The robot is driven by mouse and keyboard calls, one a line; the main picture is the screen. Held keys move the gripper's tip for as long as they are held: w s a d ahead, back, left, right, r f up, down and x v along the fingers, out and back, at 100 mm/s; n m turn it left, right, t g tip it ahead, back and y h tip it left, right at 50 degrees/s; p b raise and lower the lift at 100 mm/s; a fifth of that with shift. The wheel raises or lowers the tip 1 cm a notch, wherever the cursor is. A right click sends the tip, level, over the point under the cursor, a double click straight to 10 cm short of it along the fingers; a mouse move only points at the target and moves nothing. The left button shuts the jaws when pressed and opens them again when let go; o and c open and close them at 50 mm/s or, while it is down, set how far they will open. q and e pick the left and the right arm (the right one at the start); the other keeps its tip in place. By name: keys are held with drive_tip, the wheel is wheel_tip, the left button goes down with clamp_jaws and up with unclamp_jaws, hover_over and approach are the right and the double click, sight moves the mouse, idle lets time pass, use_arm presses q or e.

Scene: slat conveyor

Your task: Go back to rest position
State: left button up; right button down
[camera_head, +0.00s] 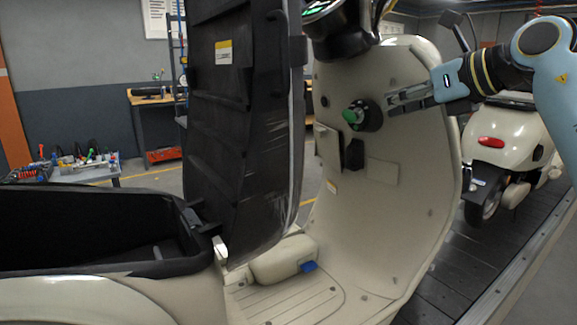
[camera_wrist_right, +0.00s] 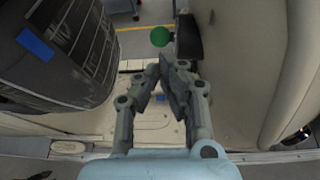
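My right gripper (camera_head: 393,100) comes in from the right in the head view, in front of the scooter's beige leg shield (camera_head: 405,170). A green knob (camera_head: 350,116) on a black base sits on the leg shield, just left of the fingertips. In the right wrist view my right gripper (camera_wrist_right: 162,72) has its fingertips drawn together with nothing between them. The green knob (camera_wrist_right: 160,36) lies beyond the tips, apart from them. My left gripper is not in view.
The scooter's black seat (camera_head: 235,120) stands raised beside the open storage bin (camera_head: 90,268). A second scooter (camera_head: 505,140) stands behind on the dark slat conveyor (camera_head: 445,275). A tool cart (camera_head: 85,172) and a workbench (camera_head: 150,98) are at the back left.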

drive_tip(key=shift+s+d+r, duration=0.2)
drive_tip(key=shift+s, duration=0.1)
